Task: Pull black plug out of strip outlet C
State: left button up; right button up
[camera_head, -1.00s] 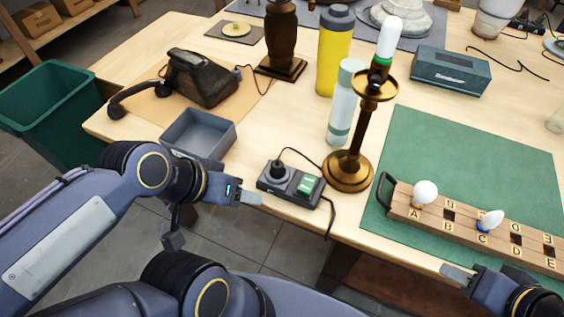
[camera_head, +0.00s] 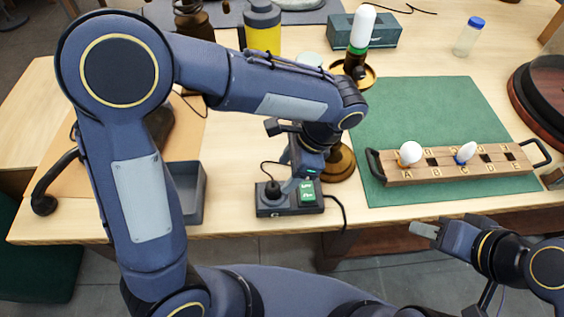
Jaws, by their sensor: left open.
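The power strip (camera_head: 291,210) is a dark box near the table's front edge, marked C at its left front. The black plug (camera_head: 272,186) stands upright in its left part, with a black cord rising from it. A green lit switch or label sits on the strip's right part. My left gripper (camera_head: 288,184) is open and points down over the strip, a light finger just right of the plug; I cannot tell whether it touches it. The other finger is hidden. My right gripper (camera_head: 425,230) is in front of the table's edge, away from the strip; its finger gap is unclear.
A brass lamp (camera_head: 341,163) stands behind the strip, partly hidden by my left arm. A grey bin (camera_head: 187,188) is left of the strip. A wooden bulb rack (camera_head: 440,174) with two bulbs lies on a green mat (camera_head: 420,110) at right.

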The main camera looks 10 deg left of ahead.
aim_at(276, 185)
pick_arm(q)
jog(key=x, duration=0.7)
jog(key=shift+s+a+f, duration=0.1)
jog(key=shift+a+f, duration=0.05)
jog(key=c, duration=1)
jog(key=shift+c, duration=0.3)
jog(key=shift+r+p, duration=2.05)
jog(key=shift+r, duration=0.3)
jog(key=shift+f, duration=0.1)
